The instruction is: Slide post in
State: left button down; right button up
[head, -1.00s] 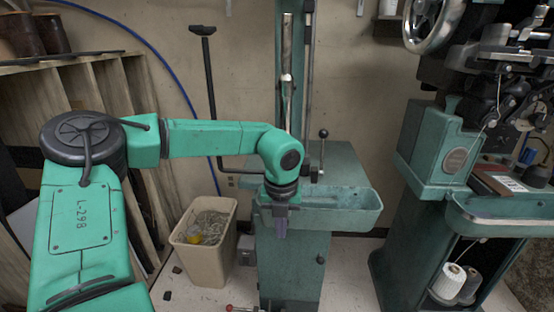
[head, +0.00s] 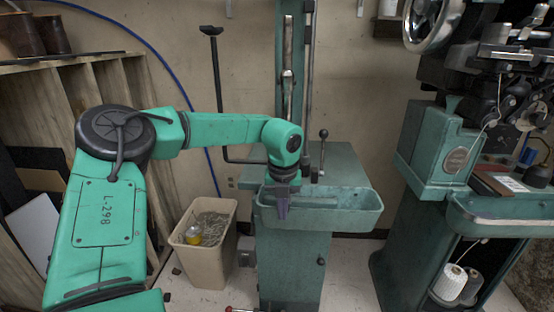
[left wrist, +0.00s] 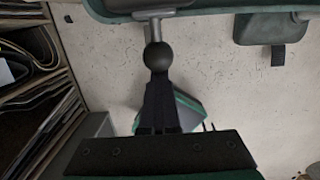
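My left gripper (head: 283,212) points down in front of the green stitcher's trough (head: 362,215). In the left wrist view its dark fingers (left wrist: 159,88) lie close together, with a black ball knob (left wrist: 159,56) on a grey rod (left wrist: 153,28) at their tips. I cannot tell whether the fingers touch or hold the knob. Bright metal posts (head: 288,75) stand on the stitcher's column. A black post (head: 216,95) with a flat top stands left of it. I cannot tell which is the task's post. My right gripper is not in view.
A beige bin (head: 205,262) stands left of the stitcher. A lever with a black ball (head: 323,134) rises behind the trough. A larger green machine (head: 435,150) stands at the right, and wooden shelves (head: 100,75) at the left.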

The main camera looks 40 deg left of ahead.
pick_arm(q)
jog(key=shift+w+a, duration=0.8)
jog(key=shift+w, duration=0.25)
jog(key=shift+w+a, duration=0.75)
jog(key=shift+w, duration=0.25)
jog(key=shift+w+a+p, duration=0.45)
jog(key=shift+w+a, duration=0.35)
jog(key=shift+w, duration=0.25)
jog(key=shift+c, duration=1.2)
grip_release()
jog(key=r+p, duration=0.1)
jog(key=r, duration=0.1)
jog(key=s+d+r+p, duration=0.1)
jog(key=r+p, duration=0.2)
jog(key=r, duration=0.2)
jog(key=shift+s+d, duration=0.15)
jog(key=shift+s, duration=0.2)
